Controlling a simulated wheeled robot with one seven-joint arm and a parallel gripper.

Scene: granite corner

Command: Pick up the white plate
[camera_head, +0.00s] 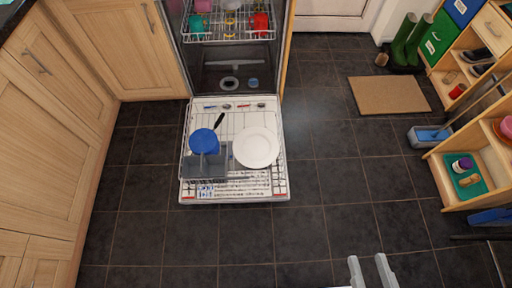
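The white plate (256,147) is round and rests on the right part of the dishwasher's lowered door and lower rack area (228,192). A blue round item (204,141) and a grey basket (204,167) are to its left. My gripper (369,270) shows at the bottom edge, right of centre, with its two pale fingers apart. It is open, with nothing visible between the fingers. It is over the dark floor, well below and to the right of the plate in the picture. The rest of my gripper is out of frame.
The dishwasher's upper rack (228,32) holds cups and bowls. Wooden cabinets (50,100) line the left. A brown mat (388,95), green boots (410,42), a dustpan (428,136) and a wooden shelf (450,190) are on the right. The tiled floor (320,225) in between is clear.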

